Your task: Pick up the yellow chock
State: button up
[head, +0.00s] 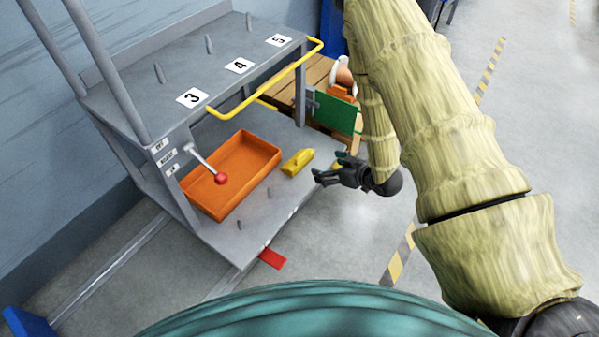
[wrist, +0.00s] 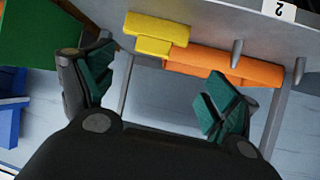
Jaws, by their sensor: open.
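The yellow chock (head: 297,162) lies on the grey lower shelf, just right of the orange tray. In the wrist view the chock (wrist: 158,34) shows as a stepped yellow block at the top, beyond the fingertips. My gripper (head: 328,170) is at the right end of the lower shelf, to the right of the chock and apart from it. In the wrist view my gripper (wrist: 158,82) has its two teal-padded fingers spread wide with nothing between them.
The orange tray (head: 190,190) stands left of the chock. A red-knobbed lever (head: 221,178) overhangs it. Short pegs (head: 268,222) rise from the shelf front. The upper shelf (head: 140,82) with a yellow rail (head: 262,88) is above. A green panel (head: 334,113) stands behind my gripper.

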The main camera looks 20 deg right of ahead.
jog(key=w+f+y+b, duration=0.1)
jog(key=w+f+b, duration=0.1)
jog(key=b, duration=0.1)
jog(key=n+b, duration=0.1)
jog(key=b, duration=0.3)
send_near(304, 155)
jog(key=shift+t+y, duration=0.3)
jog(key=w+a+f, duration=0.2)
jog(key=w+f, duration=0.1)
jog(key=shift+a, duration=0.1)
jog(key=b+x, duration=0.3)
jog(key=x, duration=0.1)
jog(key=shift+w+r, duration=0.1)
jog(key=shift+w, duration=0.1)
jog(key=shift+w+a, duration=0.3)
jog(key=shift+w, duration=0.25)
jog(key=shift+c, duration=0.5)
jog(key=c, duration=1.5)
